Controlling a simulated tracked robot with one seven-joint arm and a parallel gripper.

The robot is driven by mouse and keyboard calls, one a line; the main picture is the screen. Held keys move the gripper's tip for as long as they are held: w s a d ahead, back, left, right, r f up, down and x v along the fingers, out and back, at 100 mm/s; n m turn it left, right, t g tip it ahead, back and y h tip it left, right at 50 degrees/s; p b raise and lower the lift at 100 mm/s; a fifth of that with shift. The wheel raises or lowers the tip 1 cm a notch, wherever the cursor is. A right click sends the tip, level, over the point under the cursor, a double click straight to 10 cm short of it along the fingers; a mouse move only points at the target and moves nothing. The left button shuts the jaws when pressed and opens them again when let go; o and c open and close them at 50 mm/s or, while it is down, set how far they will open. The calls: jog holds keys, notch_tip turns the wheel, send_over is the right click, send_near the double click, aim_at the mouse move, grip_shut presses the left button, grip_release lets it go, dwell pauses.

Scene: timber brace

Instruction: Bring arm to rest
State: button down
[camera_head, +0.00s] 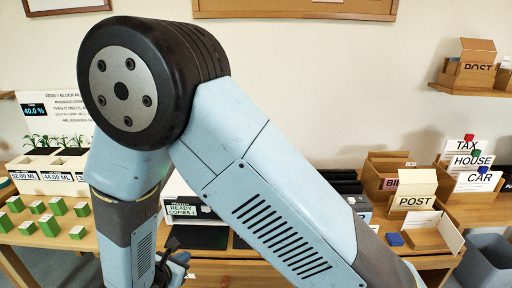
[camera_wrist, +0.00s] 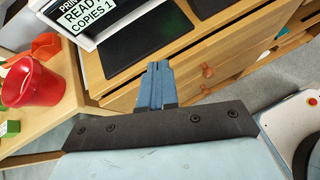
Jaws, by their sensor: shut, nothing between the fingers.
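My gripper (camera_wrist: 158,72) is shut and empty in the wrist view, its blue fingers together in front of the wooden drawer fronts (camera_wrist: 195,88). In the head view my gripper (camera_head: 179,262) shows only in part, low at the picture's bottom, beside my forearm. My arm is bent, with its large dark joint high in the head view and its pale blue links coming down on both sides. The arm hides much of the desk's middle.
A printer reading READY COPIES 1 (camera_wrist: 80,14) stands on the desk. A red cup (camera_wrist: 32,82) is at the wrist view's left. Green blocks (camera_head: 49,225) stand on the left table. A POST box (camera_head: 412,200) and a grey bin (camera_head: 486,264) are at right.

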jog(key=w+d+r+m+g+h, duration=0.2)
jog(key=w+d+r+m+g, duration=0.15)
jog(key=d+r+m, duration=0.75)
jog(key=w+d+r+m+g+h, duration=0.1)
jog(key=w+d+r+m+g, duration=0.3)
jog(key=d+r, duration=0.8)
jog(key=s+d+r+m+y, duration=0.2)
jog(key=s+d+r+m, duration=0.1)
jog(key=d, duration=0.4)
jog(key=s+d+r+m+t+y, duration=0.1)
jog(key=s+d+r+m+y, duration=0.1)
jog(key=s+d+r+m, duration=0.2)
jog(key=s+d+r+m+t+y, duration=0.1)
jog(key=s+d+r+m, duration=0.3)
jog(key=d+m, duration=0.5)
jog(key=shift+s+d+r+y, duration=0.2)
jog(key=shift+s+d+y, duration=0.2)
jog(key=shift+s+d, duration=0.75)
jog(key=shift+s+a, duration=0.2)
jog(key=shift+a, duration=0.05)
